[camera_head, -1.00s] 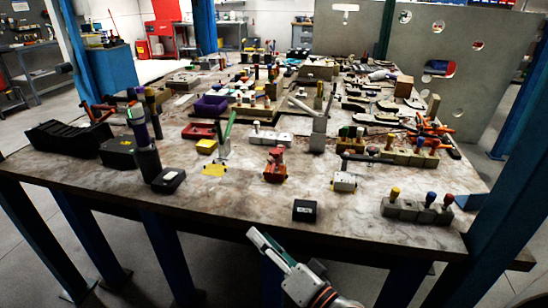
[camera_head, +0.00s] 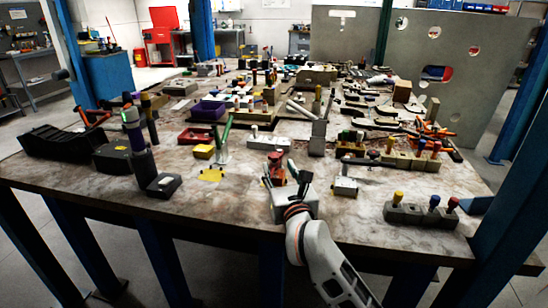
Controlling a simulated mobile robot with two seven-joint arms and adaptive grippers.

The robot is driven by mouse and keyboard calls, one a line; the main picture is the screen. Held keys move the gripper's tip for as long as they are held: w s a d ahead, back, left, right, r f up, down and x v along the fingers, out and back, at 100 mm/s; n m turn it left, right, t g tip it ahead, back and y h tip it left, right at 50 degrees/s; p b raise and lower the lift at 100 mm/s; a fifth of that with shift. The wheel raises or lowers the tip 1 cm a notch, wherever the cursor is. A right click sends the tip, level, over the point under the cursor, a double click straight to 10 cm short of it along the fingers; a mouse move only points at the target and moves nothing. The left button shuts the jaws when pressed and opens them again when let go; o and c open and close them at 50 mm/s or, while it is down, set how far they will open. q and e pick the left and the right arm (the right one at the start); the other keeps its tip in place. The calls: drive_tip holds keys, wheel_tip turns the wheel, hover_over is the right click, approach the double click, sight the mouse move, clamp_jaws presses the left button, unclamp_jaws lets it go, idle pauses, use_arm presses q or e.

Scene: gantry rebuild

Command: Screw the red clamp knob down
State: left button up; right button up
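A small red clamp knob part (camera_head: 276,165) stands near the middle front of the table. Its lower part is hidden behind my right gripper. My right gripper (camera_head: 279,173) reaches in from the front edge, its fingers pointing away from me. The fingers look apart, one on each side of the red part in the picture; I cannot tell whether they touch it. Another red knob (camera_head: 453,203) tops a grey block (camera_head: 407,212) at the front right, beside a blue and a yellow knob. My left gripper is not in view.
A yellow plate (camera_head: 211,174) and a dark holder (camera_head: 163,184) are to the left. The table (camera_head: 215,211) is clear along its front left. Blue posts (camera_head: 500,215) stand at the right.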

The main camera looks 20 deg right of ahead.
sight(276, 160)
drive_tip(key=w, duration=0.3)
drive_tip(key=w+d, duration=0.1)
drive_tip(key=w, duration=0.3)
drive_tip(key=shift+w+d+b, duration=0.1)
drive_tip(key=shift+d+b, duration=0.1)
drive_tip(key=shift+b, duration=0.1)
drive_tip(key=c, duration=1)
